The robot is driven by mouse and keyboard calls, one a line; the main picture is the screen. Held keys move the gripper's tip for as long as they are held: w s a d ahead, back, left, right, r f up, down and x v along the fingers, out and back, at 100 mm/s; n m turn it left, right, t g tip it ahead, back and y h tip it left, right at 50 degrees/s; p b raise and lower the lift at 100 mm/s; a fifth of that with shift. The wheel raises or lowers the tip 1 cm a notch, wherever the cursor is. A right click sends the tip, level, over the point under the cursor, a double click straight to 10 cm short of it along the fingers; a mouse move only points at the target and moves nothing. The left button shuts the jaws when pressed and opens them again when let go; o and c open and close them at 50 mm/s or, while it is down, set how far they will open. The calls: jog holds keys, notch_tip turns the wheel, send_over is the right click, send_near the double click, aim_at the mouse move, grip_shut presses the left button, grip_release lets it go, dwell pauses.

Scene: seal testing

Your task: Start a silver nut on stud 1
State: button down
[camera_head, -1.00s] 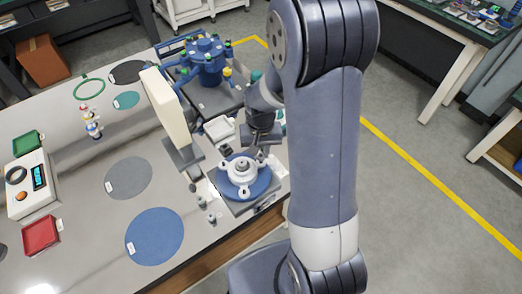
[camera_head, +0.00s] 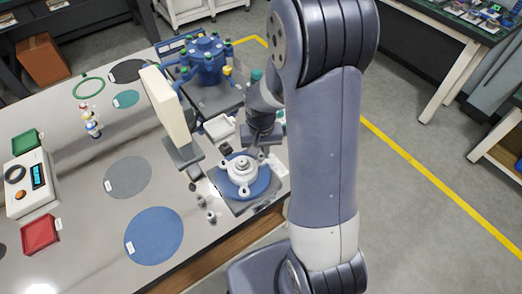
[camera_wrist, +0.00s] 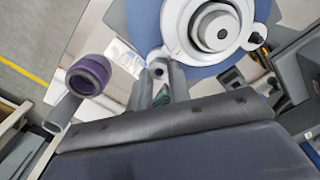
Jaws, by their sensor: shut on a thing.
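A white round flange fixture (camera_head: 242,172) with several lugs sits on a blue disc (camera_head: 262,186) at the front of the bench. It also shows at the top of the wrist view (camera_wrist: 189,30), with a grey stepped centre. My gripper (camera_wrist: 160,80) is shut on a small grey thing, seemingly the silver nut (camera_wrist: 158,69), beside the flange's rim. The fingers hide most of it. I cannot tell whether it touches a stud. In the head view my wrist is just behind the flange, and the fingertips are hard to make out. The stud numbers cannot be read.
A purple-ringed grey post (camera_wrist: 88,75) stands left of my fingers in the wrist view. Small grey posts (camera_head: 210,216) stand left of the flange. A cream upright block (camera_head: 160,103) and a blue multi-port device (camera_head: 203,62) stand behind. The grey and blue mats (camera_head: 154,236) are clear.

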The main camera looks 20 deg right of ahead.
dwell(0.5)
jog(key=shift+s+f+m, duration=0.1)
jog(key=shift+m, duration=1.9)
jog(key=m, duration=0.4)
jog(key=shift+s+d, duration=0.1)
